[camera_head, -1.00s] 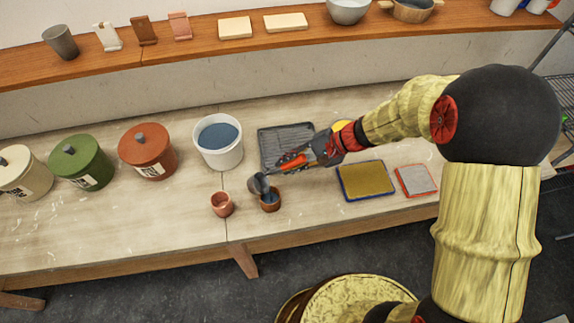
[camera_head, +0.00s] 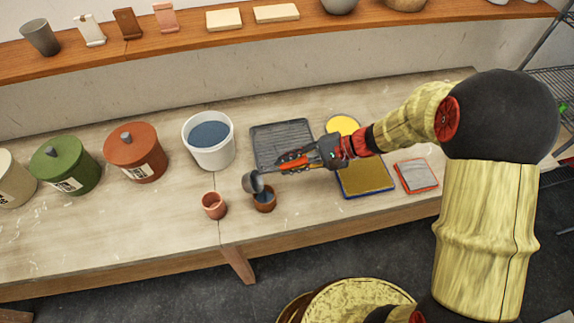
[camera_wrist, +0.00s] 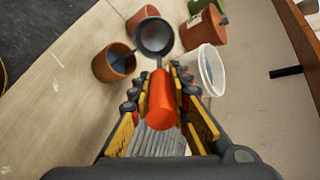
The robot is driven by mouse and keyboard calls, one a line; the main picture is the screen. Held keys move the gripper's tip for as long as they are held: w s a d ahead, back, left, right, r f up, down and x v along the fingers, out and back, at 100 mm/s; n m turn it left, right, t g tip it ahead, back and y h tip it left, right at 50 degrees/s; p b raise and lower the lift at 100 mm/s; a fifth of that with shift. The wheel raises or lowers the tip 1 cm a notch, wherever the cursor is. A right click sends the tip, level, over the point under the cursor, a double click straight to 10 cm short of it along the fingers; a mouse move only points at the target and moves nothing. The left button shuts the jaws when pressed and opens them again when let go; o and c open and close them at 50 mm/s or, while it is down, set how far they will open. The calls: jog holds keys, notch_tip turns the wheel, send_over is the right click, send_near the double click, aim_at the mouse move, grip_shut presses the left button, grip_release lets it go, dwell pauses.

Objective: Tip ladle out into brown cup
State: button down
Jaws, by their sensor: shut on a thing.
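My gripper (camera_head: 311,158) is shut on the orange handle of the ladle (camera_head: 253,182). The handle fills the space between the fingers in the wrist view (camera_wrist: 162,102). The ladle's grey bowl hangs at the left rim of the brown cup (camera_head: 264,201), tilted. In the wrist view the ladle bowl (camera_wrist: 154,36) is beside and partly over the brown cup (camera_wrist: 114,63), which holds some bluish-grey liquid. I cannot tell whether any liquid is left in the bowl.
A pinkish cup (camera_head: 214,206) stands just left of the brown cup. A white bucket of blue liquid (camera_head: 209,142) stands behind. Lidded red (camera_head: 136,158) and green (camera_head: 65,165) jars are at left. A dark ridged tray (camera_head: 268,146) and a yellow pad (camera_head: 365,177) lie near my arm.

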jog(key=shift+d+f+y+b, duration=0.25)
jog(key=shift+f+y+b, duration=0.3)
jog(key=shift+b, duration=0.55)
jog(key=shift+d+f+y+b, duration=0.25)
jog(key=shift+f+y+b, duration=0.45)
jog(key=shift+b, duration=0.75)
jog(key=shift+d+f+y+b, duration=0.25)
jog(key=shift+f+y+b, duration=0.45)
jog(key=shift+b, duration=0.75)
jog(key=shift+d+f+y+b, duration=0.25)
jog(key=shift+f+y+b, duration=0.4)
jog(key=shift+b, duration=0.8)
jog(key=shift+f, duration=0.15)
